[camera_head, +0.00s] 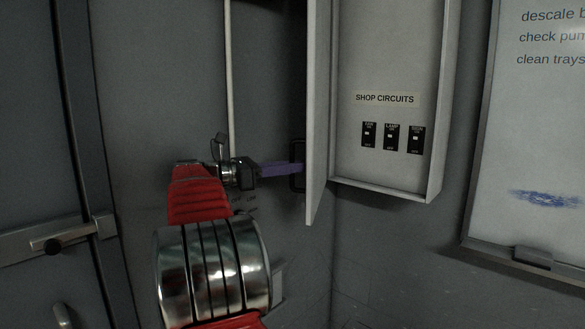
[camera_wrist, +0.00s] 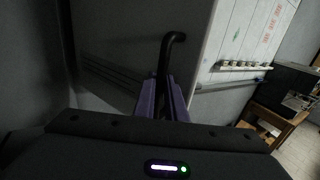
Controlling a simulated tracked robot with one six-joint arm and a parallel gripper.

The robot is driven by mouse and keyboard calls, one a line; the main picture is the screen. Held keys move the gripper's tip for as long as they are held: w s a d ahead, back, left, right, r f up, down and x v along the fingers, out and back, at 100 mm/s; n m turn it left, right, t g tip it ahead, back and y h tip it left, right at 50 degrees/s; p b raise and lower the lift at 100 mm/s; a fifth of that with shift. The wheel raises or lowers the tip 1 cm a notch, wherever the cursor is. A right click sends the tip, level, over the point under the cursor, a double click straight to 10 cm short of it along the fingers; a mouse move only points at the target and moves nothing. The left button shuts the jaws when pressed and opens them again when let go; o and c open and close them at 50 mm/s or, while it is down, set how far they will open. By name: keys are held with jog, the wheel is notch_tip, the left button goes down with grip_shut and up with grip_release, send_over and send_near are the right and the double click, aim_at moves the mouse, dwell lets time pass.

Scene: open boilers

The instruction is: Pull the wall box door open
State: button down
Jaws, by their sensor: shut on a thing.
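The grey wall box (camera_head: 435,130) hangs on the wall right of centre in the head view. Its door (camera_head: 317,150) stands open at the box's left side, swung out toward me and seen nearly edge-on. The inside shows a "SHOP CIRCUITS" label (camera_head: 385,99) and three black switches (camera_head: 391,137). A dark handle (camera_head: 298,150) is on the door's outer face; it also shows in the wrist view as a bent black bar (camera_wrist: 173,40). My gripper (camera_head: 297,169) is shut on the handle, its purple fingers either side of the bar in the wrist view (camera_wrist: 162,98).
A whiteboard (camera_head: 530,130) with writing and a blue smudge hangs to the right of the box. A grey door with a latch bar (camera_head: 40,243) is at the far left. In the wrist view, a wooden stand (camera_wrist: 272,120) bears a dark machine (camera_wrist: 292,88) at the right.

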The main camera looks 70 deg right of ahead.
jog(key=c, duration=2.1)
grip_release()
jog(key=shift+w+d, duration=0.1)
jog(key=shift+d, duration=0.1)
jog(key=shift+a, duration=0.1)
jog(key=shift+r, duration=0.1)
